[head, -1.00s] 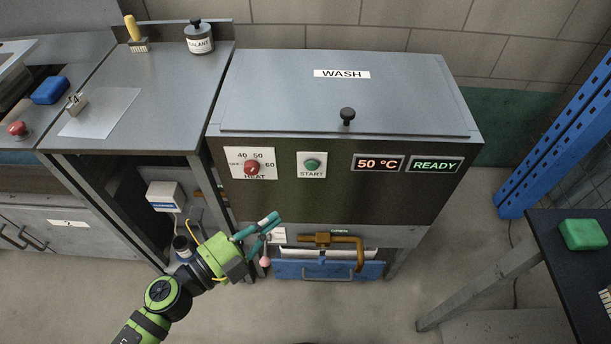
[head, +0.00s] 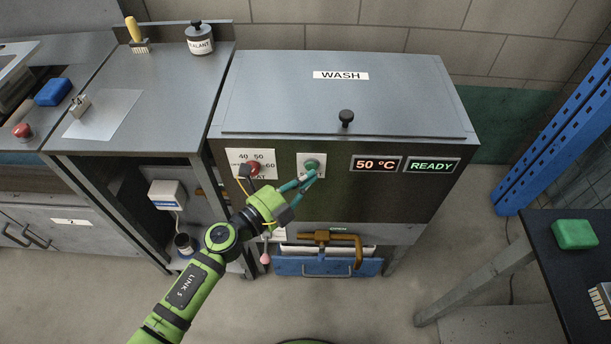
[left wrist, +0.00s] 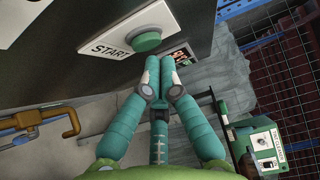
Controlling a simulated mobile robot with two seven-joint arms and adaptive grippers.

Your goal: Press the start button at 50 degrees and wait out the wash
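The washer (head: 340,95), marked WASH, has its lid down. The green START button (head: 312,164) sits on a white plate on its front. The display (head: 376,164) reads 50 °C and the status display (head: 433,165) reads READY. The red HEAT knob (head: 252,169) is left of the button. My left gripper (head: 308,178) is just below the START button, its fingers together and empty. In the left wrist view, the left fingertips (left wrist: 167,64) lie close to the button (left wrist: 146,40), seemingly a little short of it. My right gripper is out of view.
A brass handle (head: 333,239) and a blue drawer (head: 325,267) are below the washer front. A bench (head: 150,90) adjoins on the left. A dark table (head: 575,285) with a green block (head: 575,234) stands at the right.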

